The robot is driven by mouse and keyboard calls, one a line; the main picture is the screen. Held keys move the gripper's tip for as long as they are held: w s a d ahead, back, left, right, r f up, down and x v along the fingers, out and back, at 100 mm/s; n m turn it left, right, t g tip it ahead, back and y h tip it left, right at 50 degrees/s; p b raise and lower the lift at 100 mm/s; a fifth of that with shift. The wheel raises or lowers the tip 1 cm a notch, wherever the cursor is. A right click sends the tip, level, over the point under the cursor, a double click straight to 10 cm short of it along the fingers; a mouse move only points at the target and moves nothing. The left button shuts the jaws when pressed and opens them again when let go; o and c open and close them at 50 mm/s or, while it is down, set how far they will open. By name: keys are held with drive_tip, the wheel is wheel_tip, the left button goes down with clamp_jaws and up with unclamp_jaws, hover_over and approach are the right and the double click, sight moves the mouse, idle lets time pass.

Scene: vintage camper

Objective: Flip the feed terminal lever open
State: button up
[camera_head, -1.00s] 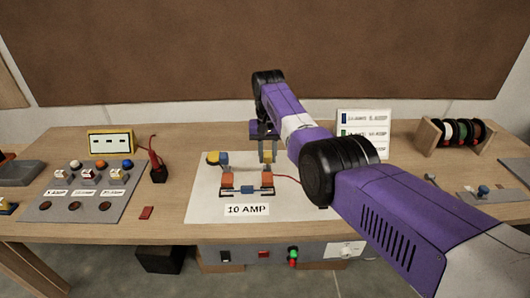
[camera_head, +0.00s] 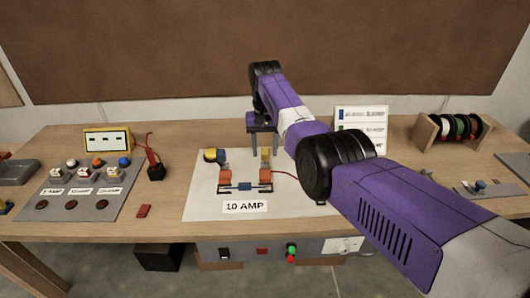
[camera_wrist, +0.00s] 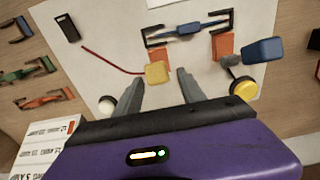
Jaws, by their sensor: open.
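Two orange terminals stand on the white sheet (camera_head: 205,205). The right one (camera_head: 266,175) has an upright yellow lever (camera_head: 265,153) and a red wire beside it. The left one (camera_head: 224,174) has a blue lever (camera_wrist: 262,50) leaning out to its side in the wrist view. A blue component (camera_head: 241,188) in a black holder spans the front of the terminals. My gripper (camera_wrist: 159,76) is open, with its fingertips on either side of the yellow lever (camera_wrist: 156,72). I cannot tell whether either finger touches it.
A yellow round knob (camera_wrist: 243,88) stands beside the blue lever. A 10 AMP label (camera_head: 245,206) lies in front. A switch panel (camera_head: 80,190) is at left, a card stand (camera_head: 361,125) and a spool rack (camera_head: 428,132) at right.

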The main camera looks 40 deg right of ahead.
drive_tip(key=shift+s+r+b, duration=0.1)
drive_tip(key=shift+r+b, duration=0.4)
drive_tip(key=shift+r, duration=2.7)
